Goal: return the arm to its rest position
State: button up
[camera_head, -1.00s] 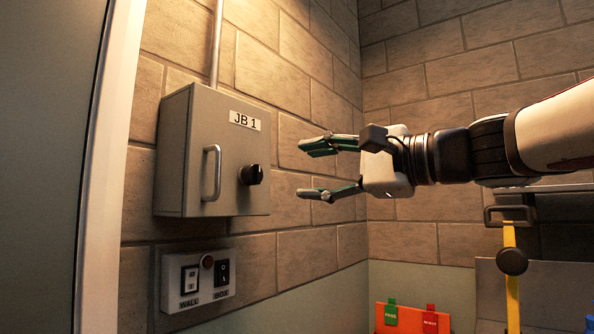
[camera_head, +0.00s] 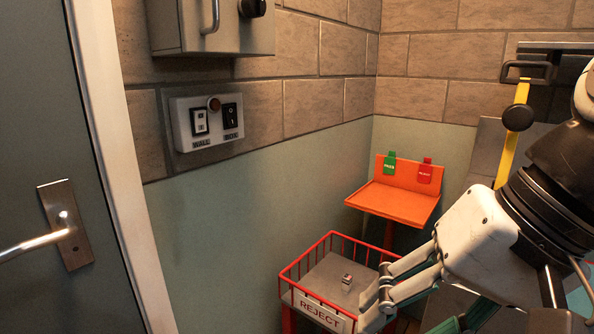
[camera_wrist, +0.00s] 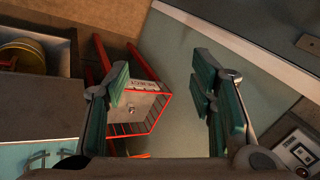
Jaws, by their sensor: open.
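My gripper (camera_head: 418,300) is low at the right in the head view, pointing down and to the left, with its teal finger pads partly cut off by the bottom edge. In the wrist view my gripper (camera_wrist: 157,92) shows two teal-padded fingers spread wide apart with nothing between them. The arm's dark wrist joint and white body fill the lower right of the head view. The fingers overlap the right side of the red-railed reject tray (camera_head: 325,275) in the head view; I cannot tell how far apart they are.
A small object (camera_head: 346,283) lies in the reject tray. An orange stand (camera_head: 395,203) with green and red tags is behind it. A grey box (camera_head: 225,40) and a switch plate (camera_head: 207,122) are on the wall. A door handle (camera_head: 62,225) is at left.

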jog(key=s+d+f+n+g+h, duration=0.2)
jog(key=s+d+f+h, duration=0.3)
jog(key=s+d+f, duration=0.35)
notch_tip(320, 180, up, 23)
jog(key=t+p, duration=0.3)
jog(key=p, duration=1.7)
jog(key=shift+s+n+p, duration=0.15)
jog(key=shift+n+p, duration=0.15)
jog(key=shift+f, duration=0.1)
